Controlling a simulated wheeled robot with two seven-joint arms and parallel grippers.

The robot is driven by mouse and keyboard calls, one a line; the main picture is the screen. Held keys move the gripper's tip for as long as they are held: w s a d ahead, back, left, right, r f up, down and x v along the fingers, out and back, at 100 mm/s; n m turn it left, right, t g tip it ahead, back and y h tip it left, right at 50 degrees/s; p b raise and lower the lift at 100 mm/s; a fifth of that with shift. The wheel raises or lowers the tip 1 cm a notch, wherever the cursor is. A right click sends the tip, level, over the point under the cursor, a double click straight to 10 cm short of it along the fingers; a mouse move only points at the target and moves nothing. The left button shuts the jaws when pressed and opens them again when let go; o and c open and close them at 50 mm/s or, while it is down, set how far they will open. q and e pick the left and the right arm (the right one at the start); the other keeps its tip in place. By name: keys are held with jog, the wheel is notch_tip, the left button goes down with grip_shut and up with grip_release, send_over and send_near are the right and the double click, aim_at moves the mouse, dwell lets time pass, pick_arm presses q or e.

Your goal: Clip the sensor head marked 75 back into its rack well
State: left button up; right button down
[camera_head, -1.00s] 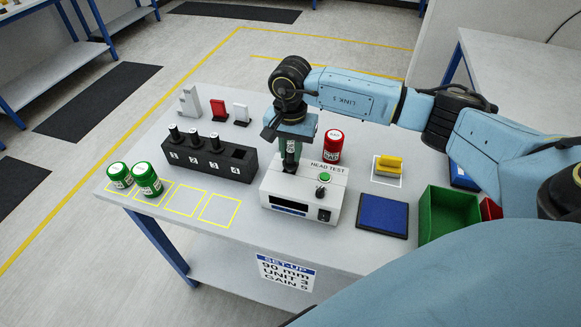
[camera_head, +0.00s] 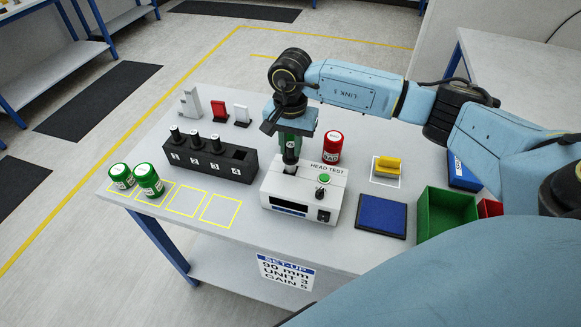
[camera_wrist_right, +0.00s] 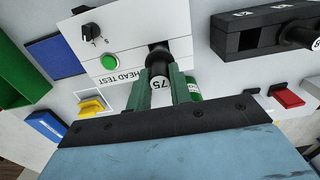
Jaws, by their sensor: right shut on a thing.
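My right gripper (camera_head: 291,146) is shut on a dark sensor head (camera_head: 290,158), upright above the socket of the white head-test unit (camera_head: 276,193). In the right wrist view, the fingers (camera_wrist_right: 160,88) grip the head with its white label reading 75 (camera_wrist_right: 158,83). The dark socket opening shows just past its end; whether the tip is fully clear I cannot tell. The black rack (camera_head: 205,163) stands left of the tester. Wells 1, 2 and 3 hold black heads; well 4 (camera_head: 238,154) looks empty. My left gripper is not in view.
A red jar (camera_head: 333,146) stands behind the tester, and two green jars (camera_head: 148,180) stand at the table's left. Right of the tester are a blue pad (camera_head: 382,216), a yellow block (camera_head: 388,165) and a green bin (camera_head: 446,213).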

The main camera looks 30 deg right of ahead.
jog(key=shift+r+p, duration=1.1)
jog(key=shift+r, duration=1.2)
